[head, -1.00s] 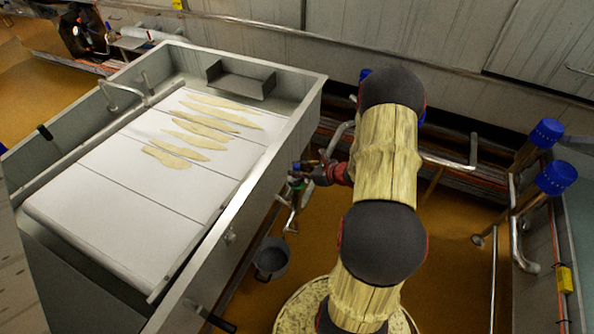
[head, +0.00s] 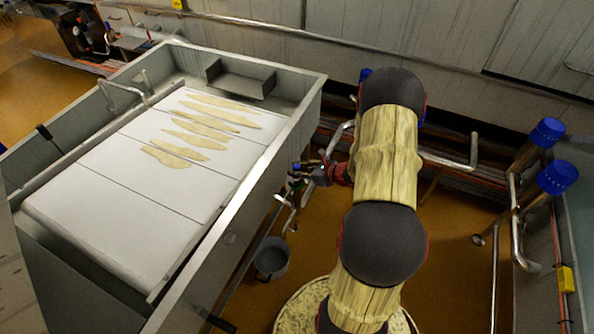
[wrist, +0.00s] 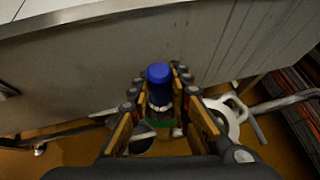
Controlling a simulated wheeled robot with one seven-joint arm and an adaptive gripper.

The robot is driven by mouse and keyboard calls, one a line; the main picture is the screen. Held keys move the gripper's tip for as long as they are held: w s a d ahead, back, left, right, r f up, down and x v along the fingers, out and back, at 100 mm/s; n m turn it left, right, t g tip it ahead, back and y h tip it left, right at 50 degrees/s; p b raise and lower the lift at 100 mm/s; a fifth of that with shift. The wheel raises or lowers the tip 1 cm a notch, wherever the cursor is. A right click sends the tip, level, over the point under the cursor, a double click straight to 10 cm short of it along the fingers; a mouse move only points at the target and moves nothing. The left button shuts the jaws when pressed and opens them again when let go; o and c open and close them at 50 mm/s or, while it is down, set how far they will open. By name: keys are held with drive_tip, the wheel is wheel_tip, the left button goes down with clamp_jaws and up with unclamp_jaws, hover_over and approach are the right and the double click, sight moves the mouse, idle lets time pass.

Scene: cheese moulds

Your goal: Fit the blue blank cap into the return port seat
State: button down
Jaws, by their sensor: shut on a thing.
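The blue blank cap (wrist: 159,73) is between the fingers of my gripper (wrist: 158,90) in the wrist view, its rounded blue top facing the camera. A grey body with a green band (wrist: 165,131) shows below it. My gripper is shut on the cap. In the head view my gripper (head: 304,172) is small, beside the outer right wall of the vat and above the floor. I cannot make out the return port seat for certain. A pale ring-shaped part (wrist: 236,108) lies right of the fingers in the wrist view, apart from the cap.
The steel vat (head: 240,205) with a white bed and several pale strips stands left of my arm. A grey bucket (head: 271,258) is on the floor below my gripper. Blue-capped posts (head: 557,178) and pipes stand at the right. Brown floor is open between.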

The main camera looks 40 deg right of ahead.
drive_tip(key=shift+f+b, duration=1)
drive_tip(key=shift+f, duration=0.25)
drive_tip(key=c, duration=1.6)
unclamp_jaws()
drive_tip(key=v, duration=1.2)
